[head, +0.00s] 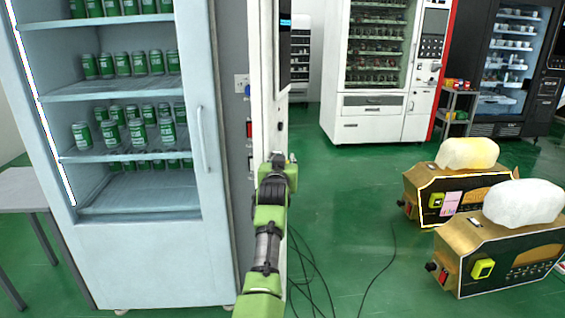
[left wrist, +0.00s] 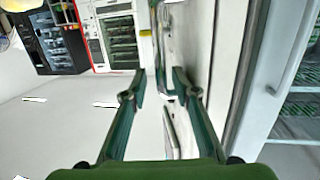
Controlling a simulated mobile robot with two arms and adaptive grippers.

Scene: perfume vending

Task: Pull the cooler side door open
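The cooler (head: 138,262) stands at the left in the head view, a tall pale cabinet with a glass front and a vertical handle (head: 201,140). Its side carries a white upright panel (head: 262,85), which looks like the side door and shows edge-on. My left gripper (head: 281,159) is at this panel's edge, partly hidden by its own arm. In the left wrist view, the left gripper (left wrist: 160,88) is open, its fingers apart on either side of a metallic handle-like strip (left wrist: 164,45) along the white panel (left wrist: 192,45). Contact cannot be told. My right gripper is not in view.
Green cans (head: 137,133) fill the cooler shelves. Two gold toaster-like machines (head: 500,262) with white loaf shapes stand at the right. Cables (head: 312,275) lie on the green floor. Vending machines (head: 376,125) stand behind.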

